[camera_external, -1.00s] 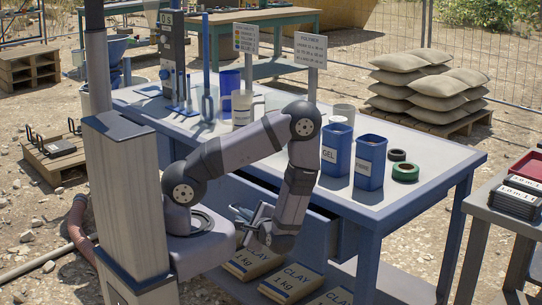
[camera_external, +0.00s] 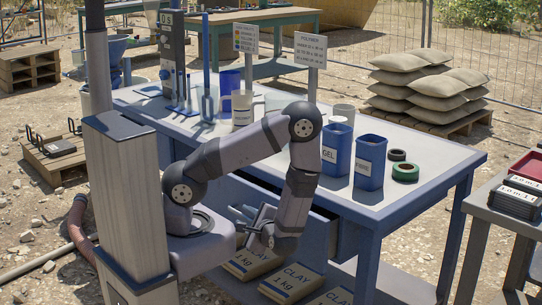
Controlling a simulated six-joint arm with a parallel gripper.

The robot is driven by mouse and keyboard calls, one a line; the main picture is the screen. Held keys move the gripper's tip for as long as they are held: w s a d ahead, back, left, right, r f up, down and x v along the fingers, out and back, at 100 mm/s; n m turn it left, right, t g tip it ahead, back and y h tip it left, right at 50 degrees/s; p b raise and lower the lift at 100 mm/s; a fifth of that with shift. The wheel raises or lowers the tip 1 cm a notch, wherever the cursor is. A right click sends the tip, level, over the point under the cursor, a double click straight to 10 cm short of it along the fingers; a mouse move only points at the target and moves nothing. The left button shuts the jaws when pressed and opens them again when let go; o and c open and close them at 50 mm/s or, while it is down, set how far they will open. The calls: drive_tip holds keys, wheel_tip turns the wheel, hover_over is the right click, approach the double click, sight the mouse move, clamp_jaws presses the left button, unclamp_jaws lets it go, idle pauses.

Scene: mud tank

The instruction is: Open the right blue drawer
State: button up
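The blue worktable (camera_external: 420,205) has a drawer area under its near long edge, with a dark gap (camera_external: 318,212) below the tabletop to the right of my forearm. My arm hides much of the drawer fronts, so I cannot tell how far the right drawer stands out. My gripper (camera_external: 256,219) is low in front of the drawer area, pointing left in the picture. Its fingers are small and partly merged with blue parts behind, so their opening and any contact are unclear.
Blue bins (camera_external: 369,162) and green tape (camera_external: 405,172) stand on the tabletop's right. Clay bags (camera_external: 291,281) lie on the shelf below my gripper. A side table (camera_external: 500,192) with dark boxes stands at the far right.

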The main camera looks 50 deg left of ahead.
drive_tip(key=s+d+r+p, duration=0.1)
drive_tip(key=d+r, duration=0.2)
drive_tip(key=r, duration=0.4)
drive_tip(key=shift+r, duration=0.35)
drive_tip(key=shift+c, duration=0.7)
